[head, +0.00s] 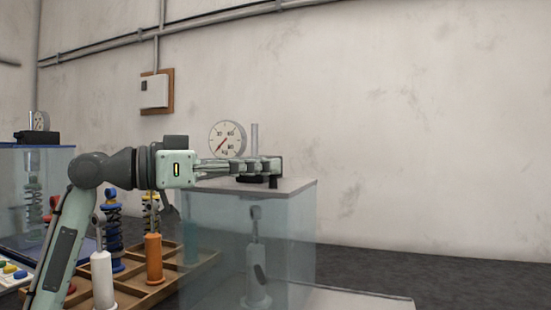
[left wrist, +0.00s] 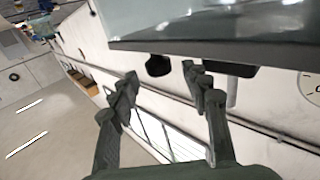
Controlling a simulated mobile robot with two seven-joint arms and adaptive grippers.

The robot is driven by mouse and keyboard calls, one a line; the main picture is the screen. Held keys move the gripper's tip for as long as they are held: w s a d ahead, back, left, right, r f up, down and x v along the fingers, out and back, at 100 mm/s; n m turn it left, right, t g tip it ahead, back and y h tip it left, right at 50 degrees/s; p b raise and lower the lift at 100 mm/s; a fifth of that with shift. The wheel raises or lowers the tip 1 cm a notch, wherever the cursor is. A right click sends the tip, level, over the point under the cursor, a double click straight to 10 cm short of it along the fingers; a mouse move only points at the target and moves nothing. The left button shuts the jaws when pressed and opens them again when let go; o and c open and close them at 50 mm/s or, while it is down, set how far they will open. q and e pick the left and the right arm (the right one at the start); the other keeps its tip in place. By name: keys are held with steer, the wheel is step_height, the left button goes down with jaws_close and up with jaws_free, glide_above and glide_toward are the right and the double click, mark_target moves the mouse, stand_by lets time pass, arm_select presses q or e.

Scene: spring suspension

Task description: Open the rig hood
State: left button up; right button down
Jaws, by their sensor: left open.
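The rig hood (head: 300,225) is a clear bluish box with a flat grey top, at the centre of the head view. It stands level around a white damper (head: 256,275). A small dark knob (head: 273,182) shows at the top's front edge. My left gripper (head: 270,166) is open at the height of the top, pointing right. The hood's edge (left wrist: 215,47) fills the upper part there, with a dark knob (left wrist: 158,66) close to the fingertips. Contact cannot be told. My right gripper is out of view.
A dial gauge (head: 227,139) stands behind the hood. A wooden tray (head: 180,283) with several coloured springs and dampers lies left of it. Another clear box (head: 50,165) stands at the far left. The dark bench (head: 450,272) is bare at the right.

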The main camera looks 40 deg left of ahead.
arm_select(q)
steer(key=shift+p+x, duration=0.3)
steer(key=shift+x, duration=1.25)
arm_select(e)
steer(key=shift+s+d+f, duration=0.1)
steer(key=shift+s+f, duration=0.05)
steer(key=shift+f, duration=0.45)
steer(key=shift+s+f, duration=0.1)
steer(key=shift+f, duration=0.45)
arm_select(q)
steer(key=shift+c, duration=0.6)
jaws_close()
